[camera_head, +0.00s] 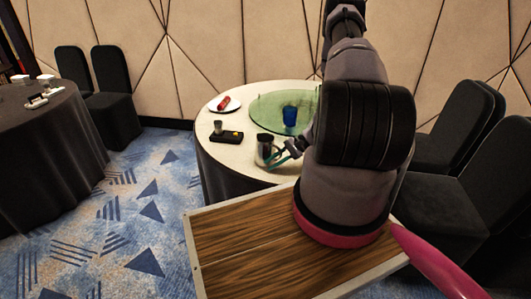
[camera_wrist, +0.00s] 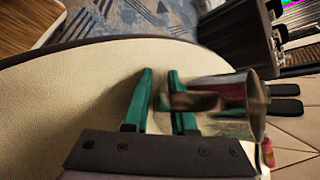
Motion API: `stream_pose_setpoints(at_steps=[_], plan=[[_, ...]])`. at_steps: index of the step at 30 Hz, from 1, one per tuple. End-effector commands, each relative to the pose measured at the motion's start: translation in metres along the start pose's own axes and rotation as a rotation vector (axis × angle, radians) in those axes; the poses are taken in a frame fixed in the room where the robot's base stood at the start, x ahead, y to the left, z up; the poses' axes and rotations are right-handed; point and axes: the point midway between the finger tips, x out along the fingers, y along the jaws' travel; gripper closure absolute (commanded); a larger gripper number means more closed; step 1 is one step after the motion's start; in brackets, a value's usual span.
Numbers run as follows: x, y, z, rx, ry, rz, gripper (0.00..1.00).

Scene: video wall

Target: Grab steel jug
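The steel jug (camera_head: 264,147) stands upright near the front edge of the round table, in the head view. In the wrist view the shiny jug (camera_wrist: 240,95) is at the right, with its handle (camera_wrist: 195,101) reaching left toward the fingers. My gripper (camera_wrist: 160,74) has two green fingers with a gap between them. The handle crosses the right finger and its outer end shows in the gap; the left finger looks clear of it. In the head view my gripper (camera_head: 283,157) is just right of the jug, at its handle side.
The round table (camera_head: 222,159) also holds a black tray (camera_head: 226,138) with a small cup, a plate (camera_head: 215,105) with red food, and a glass turntable (camera_head: 264,115) bearing a blue glass (camera_head: 290,116). Dark chairs (camera_head: 457,150) stand at the right.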

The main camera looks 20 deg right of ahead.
Motion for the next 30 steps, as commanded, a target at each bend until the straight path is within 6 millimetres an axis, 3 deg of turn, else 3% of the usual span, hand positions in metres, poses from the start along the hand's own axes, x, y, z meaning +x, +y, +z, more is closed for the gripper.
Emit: stream_pose_setpoints(at_steps=[6,8,9,30], plan=[[0.0009,-0.0001,0.0000,0.000,0.000,0.000,0.76],[0.0008,0.0000,0.0000,0.000,0.000,0.000,0.98],[0.0008,-0.0001,0.0000,0.000,0.000,0.000,1.00],[0.0007,-0.0005,0.0001,0.000,0.000,-0.001,1.00]])
